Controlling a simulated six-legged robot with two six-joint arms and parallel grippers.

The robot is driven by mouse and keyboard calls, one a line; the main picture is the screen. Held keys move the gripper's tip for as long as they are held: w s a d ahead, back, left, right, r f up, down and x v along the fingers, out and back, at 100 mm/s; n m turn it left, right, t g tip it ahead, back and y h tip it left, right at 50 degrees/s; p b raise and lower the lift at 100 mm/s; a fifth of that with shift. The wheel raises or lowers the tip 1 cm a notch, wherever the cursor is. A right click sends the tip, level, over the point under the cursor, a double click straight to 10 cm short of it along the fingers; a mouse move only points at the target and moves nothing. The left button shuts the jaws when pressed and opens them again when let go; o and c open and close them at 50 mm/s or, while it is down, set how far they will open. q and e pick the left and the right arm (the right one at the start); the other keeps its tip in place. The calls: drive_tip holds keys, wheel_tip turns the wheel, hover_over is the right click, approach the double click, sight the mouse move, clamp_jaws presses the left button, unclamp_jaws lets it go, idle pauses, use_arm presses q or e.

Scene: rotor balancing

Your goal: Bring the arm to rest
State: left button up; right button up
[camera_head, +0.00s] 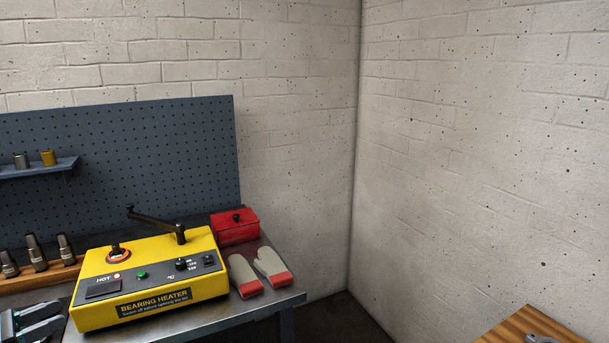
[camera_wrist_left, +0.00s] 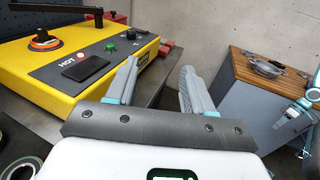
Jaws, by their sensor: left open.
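My left gripper (camera_head: 50,318) shows at the lower left corner of the head view, in front of the yellow bearing heater's left end. In the left wrist view its two grey ribbed fingers (camera_wrist_left: 160,68) stand apart with nothing between them. The bearing heater (camera_head: 150,275) stands on the metal bench and also fills the upper left of the left wrist view (camera_wrist_left: 60,85).
A red box (camera_head: 235,228) and pale gloves with red cuffs (camera_head: 258,273) lie at the bench's right end. Dark sockets (camera_head: 36,252) stand in a wooden rack. A wood-topped cabinet (camera_wrist_left: 235,95) stands across a gap, with metal parts (camera_wrist_left: 265,66) on it.

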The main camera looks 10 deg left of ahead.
use_arm(q)
drive_tip(key=w+d+f+g+y, duration=0.1)
drive_tip(key=w+d+f, duration=0.15)
drive_tip(key=f, duration=0.25)
drive_tip(key=w+d+f+g, duration=0.2)
drive_tip(key=d+f, duration=0.2)
drive_tip(key=f, duration=0.2)
drive_tip(key=w+d+f+g+y, duration=0.1)
drive_tip(key=w+d+f, duration=0.15)
drive_tip(key=f, duration=0.25)
drive_tip(key=s+d+f+m+g, duration=0.4)
drive_tip(key=d+f+m+g, duration=0.1)
drive_tip(key=d+f, duration=0.9)
drive_tip(key=s+d+f+m+g+y, duration=0.2)
drive_tip(key=s+d+f+m+g, duration=0.1)
drive_tip(key=s+d+m, duration=0.3)
drive_tip(key=s+d+f+m+g+y, duration=0.2)
drive_tip(key=s+d+f+m, duration=0.3)
drive_tip(key=d, duration=0.4)
drive_tip(key=s+d+r+m, duration=0.3)
drive_tip(key=s+d+m, duration=0.6)
drive_tip(key=s, duration=0.3)
drive_tip(key=shift+s+r+m, duration=0.15)
drive_tip(key=shift+s+m, duration=0.05)
drive_tip(key=shift+m, duration=0.7)
